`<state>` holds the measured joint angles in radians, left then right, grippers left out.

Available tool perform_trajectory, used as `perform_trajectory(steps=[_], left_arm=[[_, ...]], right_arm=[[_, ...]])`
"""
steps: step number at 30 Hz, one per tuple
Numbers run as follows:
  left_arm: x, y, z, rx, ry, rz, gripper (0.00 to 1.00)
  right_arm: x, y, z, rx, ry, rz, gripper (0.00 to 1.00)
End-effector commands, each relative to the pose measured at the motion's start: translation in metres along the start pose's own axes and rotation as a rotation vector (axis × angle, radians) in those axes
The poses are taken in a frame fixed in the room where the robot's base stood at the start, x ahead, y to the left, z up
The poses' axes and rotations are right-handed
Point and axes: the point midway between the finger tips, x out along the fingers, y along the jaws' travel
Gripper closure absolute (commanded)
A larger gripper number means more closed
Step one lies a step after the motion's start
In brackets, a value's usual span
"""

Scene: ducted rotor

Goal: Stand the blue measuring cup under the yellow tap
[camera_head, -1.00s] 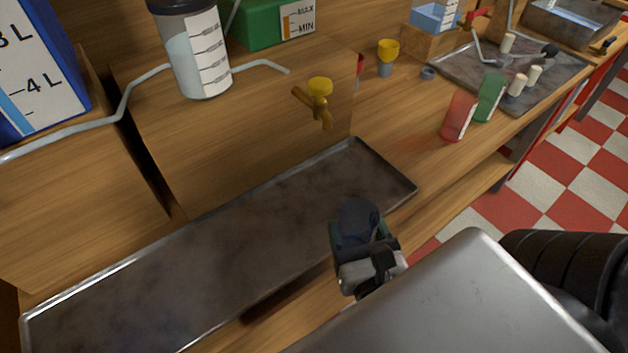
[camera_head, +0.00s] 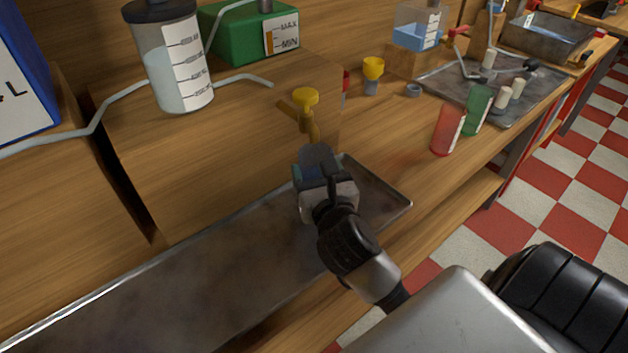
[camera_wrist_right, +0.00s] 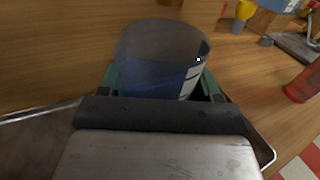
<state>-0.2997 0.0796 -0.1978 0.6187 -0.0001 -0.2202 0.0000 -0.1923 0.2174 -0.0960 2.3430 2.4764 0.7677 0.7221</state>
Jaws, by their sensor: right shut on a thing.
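The yellow tap (camera_head: 306,104) sticks out from the wooden block above the metal tray (camera_head: 170,285). My right gripper (camera_head: 316,165) is over the tray's right part, close below the tap's spout in the head view. It is shut on the blue measuring cup, which is mostly hidden behind the gripper there. In the right wrist view the cup (camera_wrist_right: 150,75) stands between the green finger pads, dark blue with white marks on its right side. I cannot tell whether the cup touches the tray. My left gripper is not in view.
A clear jug with a scale (camera_head: 180,75) and a green box (camera_head: 240,35) stand on the wooden block (camera_head: 220,130). Red (camera_head: 446,130) and green (camera_head: 476,108) cups stand on the counter to the right. The tray's left part is clear.

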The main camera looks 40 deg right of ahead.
Motion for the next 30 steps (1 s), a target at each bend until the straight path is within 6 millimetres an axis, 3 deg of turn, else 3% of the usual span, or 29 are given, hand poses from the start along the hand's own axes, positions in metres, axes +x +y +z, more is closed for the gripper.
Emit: perform_trajectory(steps=[5,9,12,23,24,28,30], left_arm=[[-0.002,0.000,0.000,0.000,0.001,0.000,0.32],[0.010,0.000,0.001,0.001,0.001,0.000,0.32],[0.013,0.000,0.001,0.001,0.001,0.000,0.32],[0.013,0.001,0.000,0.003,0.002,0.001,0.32],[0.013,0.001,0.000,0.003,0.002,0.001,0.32],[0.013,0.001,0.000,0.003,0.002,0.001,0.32],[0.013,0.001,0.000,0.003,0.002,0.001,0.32]], right_arm=[[0.014,0.000,0.001,0.001,-0.002,0.000,0.60],[0.012,0.000,-0.028,0.002,0.004,-0.001,0.60],[0.012,0.000,-0.037,0.002,0.001,-0.001,0.60],[0.012,0.000,-0.039,0.001,0.000,0.000,0.60],[0.012,0.000,-0.038,0.002,-0.001,0.000,0.32],[0.012,0.000,-0.038,0.002,-0.001,0.000,0.12],[0.012,0.000,-0.038,0.002,0.000,0.000,0.11]])
